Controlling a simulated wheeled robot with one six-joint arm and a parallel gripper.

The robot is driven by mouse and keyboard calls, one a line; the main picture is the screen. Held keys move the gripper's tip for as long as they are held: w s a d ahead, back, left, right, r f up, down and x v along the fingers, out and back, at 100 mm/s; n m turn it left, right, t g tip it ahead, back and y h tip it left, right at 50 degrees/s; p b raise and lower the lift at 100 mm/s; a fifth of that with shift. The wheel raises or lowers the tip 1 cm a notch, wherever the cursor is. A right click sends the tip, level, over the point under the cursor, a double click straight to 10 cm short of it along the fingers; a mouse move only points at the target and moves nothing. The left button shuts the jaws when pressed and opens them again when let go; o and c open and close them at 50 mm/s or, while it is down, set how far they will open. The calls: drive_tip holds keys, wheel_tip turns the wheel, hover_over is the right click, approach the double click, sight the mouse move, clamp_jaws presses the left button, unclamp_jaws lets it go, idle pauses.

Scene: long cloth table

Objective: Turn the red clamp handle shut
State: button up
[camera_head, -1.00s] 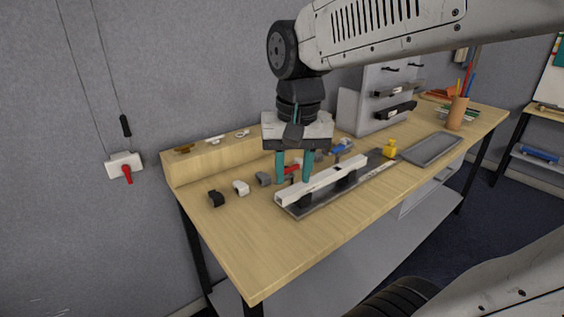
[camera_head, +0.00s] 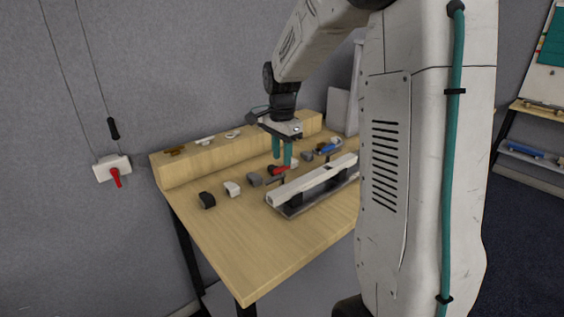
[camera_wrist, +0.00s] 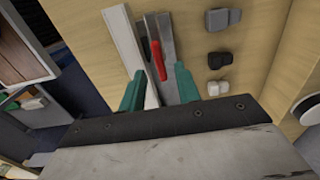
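The red clamp handle (camera_head: 281,170) sits behind the long pale bar (camera_head: 312,181) on the table. In the wrist view the handle (camera_wrist: 157,60) points toward my gripper, beside the pale bar (camera_wrist: 126,48) and a grey metal strip (camera_wrist: 167,45). My gripper (camera_head: 282,162) points down over it with teal fingers apart. In the wrist view one finger (camera_wrist: 132,92) is left of the handle's end and the other (camera_wrist: 182,82) is right of it. The gap around the handle is visible; whether the fingers reach down to its height I cannot tell.
Dark, white and grey clips (camera_head: 232,188) stand left of the handle. A blue-topped item (camera_head: 327,147) lies to its right. A wooden ledge (camera_head: 195,157) runs behind. A wall switch (camera_head: 112,168) has another red lever. My arm hides the table's right part.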

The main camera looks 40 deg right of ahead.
sight(277, 174)
drive_tip(key=shift+f, duration=1.4)
clamp_jaws()
